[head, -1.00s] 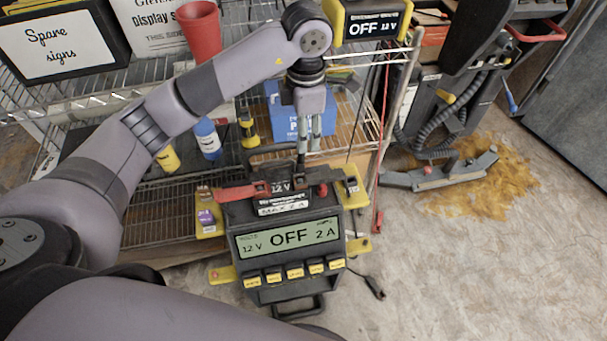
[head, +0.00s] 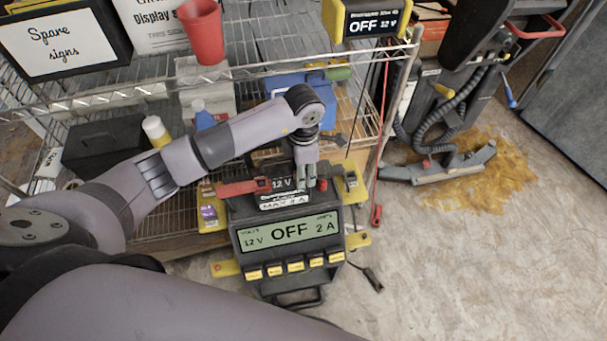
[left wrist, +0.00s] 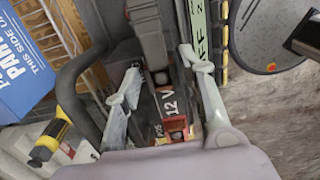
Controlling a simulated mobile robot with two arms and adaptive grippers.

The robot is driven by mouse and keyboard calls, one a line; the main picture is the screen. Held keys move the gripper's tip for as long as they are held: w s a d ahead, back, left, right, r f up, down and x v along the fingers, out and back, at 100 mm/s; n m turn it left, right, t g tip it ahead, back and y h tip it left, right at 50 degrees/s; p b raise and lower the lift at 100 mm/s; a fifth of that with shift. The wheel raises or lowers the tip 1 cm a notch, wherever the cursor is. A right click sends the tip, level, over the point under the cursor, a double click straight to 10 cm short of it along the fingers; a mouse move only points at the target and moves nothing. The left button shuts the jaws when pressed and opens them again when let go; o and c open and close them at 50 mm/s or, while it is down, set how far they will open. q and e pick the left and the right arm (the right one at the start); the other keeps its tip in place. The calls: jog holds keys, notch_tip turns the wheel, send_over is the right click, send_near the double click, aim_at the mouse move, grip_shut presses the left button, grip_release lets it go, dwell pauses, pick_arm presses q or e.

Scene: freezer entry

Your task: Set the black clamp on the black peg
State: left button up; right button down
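The black clamp (left wrist: 148,30) shows in the left wrist view as a dark grey body between and beyond my fingertips. In the head view it is hard to separate from the dark charger top. My left gripper (head: 307,182) is low over the top of the battery charger (head: 290,218), beside its 12 V label. In the left wrist view the gripper (left wrist: 161,66) is open, with one finger on each side of the clamp's near end. I cannot make out the black peg; the gripper and clamp crowd that spot. My right gripper is not in view.
A red clamp (head: 243,187) lies at the charger's left top. The charger's dark carry handle (left wrist: 70,85) arches close by the left finger in the wrist view. Wire shelving (head: 170,220) with a blue box (head: 290,84) stands behind.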

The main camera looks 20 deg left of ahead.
pick_arm(q)
jog(key=shift+f, duration=0.45)
grip_shut()
